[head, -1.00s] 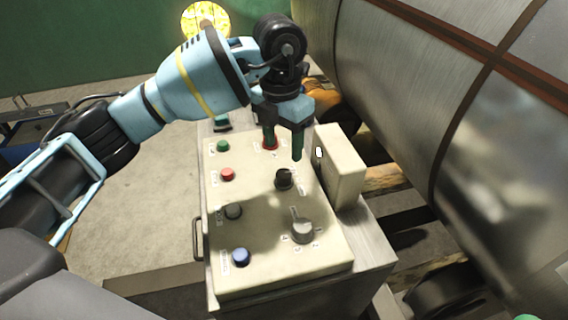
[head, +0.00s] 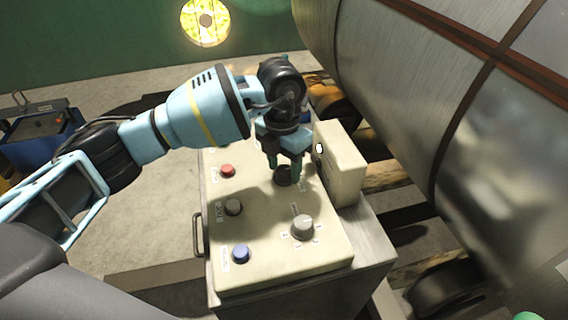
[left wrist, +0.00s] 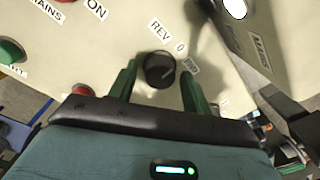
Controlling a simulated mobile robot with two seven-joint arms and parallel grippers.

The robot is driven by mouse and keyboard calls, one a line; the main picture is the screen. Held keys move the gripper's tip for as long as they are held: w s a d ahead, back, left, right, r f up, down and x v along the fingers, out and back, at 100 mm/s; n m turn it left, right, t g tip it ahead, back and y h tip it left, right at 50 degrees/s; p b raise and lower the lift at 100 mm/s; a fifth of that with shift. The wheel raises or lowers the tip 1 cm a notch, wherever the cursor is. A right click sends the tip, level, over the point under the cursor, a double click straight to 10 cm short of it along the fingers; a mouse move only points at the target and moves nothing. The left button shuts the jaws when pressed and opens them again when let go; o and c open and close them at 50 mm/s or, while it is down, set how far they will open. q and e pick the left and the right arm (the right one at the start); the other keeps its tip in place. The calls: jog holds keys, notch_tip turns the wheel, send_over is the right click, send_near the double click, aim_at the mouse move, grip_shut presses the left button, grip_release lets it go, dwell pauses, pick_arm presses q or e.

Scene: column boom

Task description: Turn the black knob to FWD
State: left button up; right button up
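The black knob (head: 283,176) sits on the cream top of the control panel (head: 270,250), partly hidden by my left gripper. In the left wrist view the black knob (left wrist: 159,69) shows with the labels REV and 0 beside it and a third label partly covered by a finger. Its pale pointer mark runs toward the upper right. My left gripper (head: 284,166) points down over the knob. In the left wrist view its green fingers (left wrist: 160,82) are apart, one on each side of the knob, with gaps visible. My right gripper is not in view.
A cream box (head: 341,165) stands close right of the gripper. A large metal cylinder (head: 400,90) lies beyond it.

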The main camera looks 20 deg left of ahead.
pick_arm(q)
jog(key=c, duration=0.8)
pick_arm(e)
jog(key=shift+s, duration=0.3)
pick_arm(q)
jog(key=m, duration=0.4)
jog(key=shift+m, duration=0.3)
jog(key=m, duration=0.3)
jog(key=shift+m, duration=0.5)
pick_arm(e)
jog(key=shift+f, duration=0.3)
pick_arm(q)
jog(key=shift+d+m, duration=0.1)
jog(key=shift+m, duration=0.2)
jog(key=o, duration=1)
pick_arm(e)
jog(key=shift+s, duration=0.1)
